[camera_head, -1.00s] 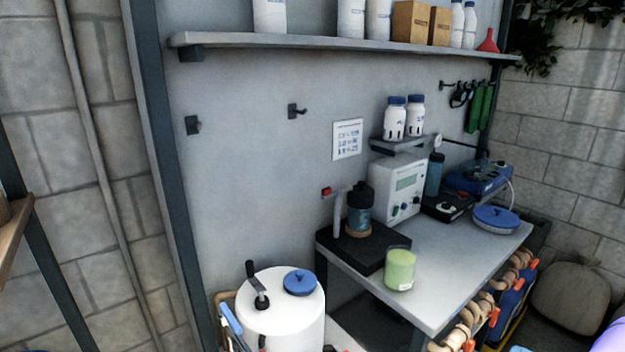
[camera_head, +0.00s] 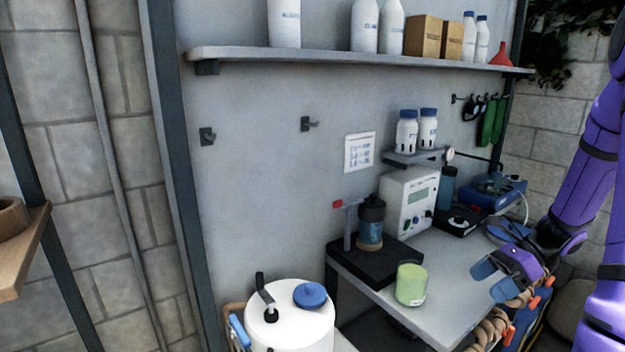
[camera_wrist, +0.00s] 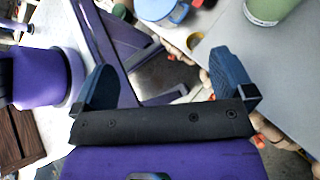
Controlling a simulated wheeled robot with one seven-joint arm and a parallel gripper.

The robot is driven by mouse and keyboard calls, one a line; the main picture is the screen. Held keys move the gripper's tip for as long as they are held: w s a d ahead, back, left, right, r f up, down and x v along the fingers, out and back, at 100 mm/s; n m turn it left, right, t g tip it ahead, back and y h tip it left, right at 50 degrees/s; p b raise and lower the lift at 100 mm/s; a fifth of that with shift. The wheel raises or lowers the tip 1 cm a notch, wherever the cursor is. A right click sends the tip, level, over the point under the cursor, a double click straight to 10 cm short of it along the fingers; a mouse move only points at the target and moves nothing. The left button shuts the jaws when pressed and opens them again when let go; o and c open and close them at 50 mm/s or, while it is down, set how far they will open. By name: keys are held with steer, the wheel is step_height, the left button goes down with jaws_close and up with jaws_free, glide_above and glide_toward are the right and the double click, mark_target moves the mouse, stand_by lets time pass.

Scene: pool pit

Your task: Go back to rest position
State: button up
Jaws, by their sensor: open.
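My gripper (camera_head: 494,278) is at the right of the head view, in front of the right part of the grey worktop (camera_head: 455,262). Its two blue fingers are spread and nothing is between them. My purple arm rises along the right edge. In the wrist view the open fingers of my gripper (camera_wrist: 160,85) stand wide apart above a black palm. The green cup (camera_head: 411,285) stands on the worktop to the left of the gripper, apart from it. Part of that cup (camera_wrist: 268,10) shows at the top right of the wrist view.
A white tank (camera_head: 290,325) with a blue lid stands at the lower left. A dark stand (camera_head: 375,262) and a white meter box (camera_head: 408,200) are on the worktop. A shelf (camera_head: 350,60) with bottles runs above. Hoses hang at the worktop's front edge.

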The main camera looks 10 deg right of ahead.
steer(key=s+a+r+n+t+h, duration=0.2)
steer(key=s+a+r+n+h, duration=0.3)
steer(key=a+r+n, duration=0.4)
steer(key=s+a+r+n+t+h, duration=0.1)
steer(key=s+a+r+n+h, duration=0.4)
steer(key=r+n, duration=0.9)
steer(key=s+a+n, duration=0.1)
steer(key=s+a, duration=0.2)
steer(key=a, duration=0.2)
steer(key=shift+s+a+r+t, duration=0.15)
steer(key=shift+s+r+t, duration=0.1)
steer(key=shift+t, duration=0.15)
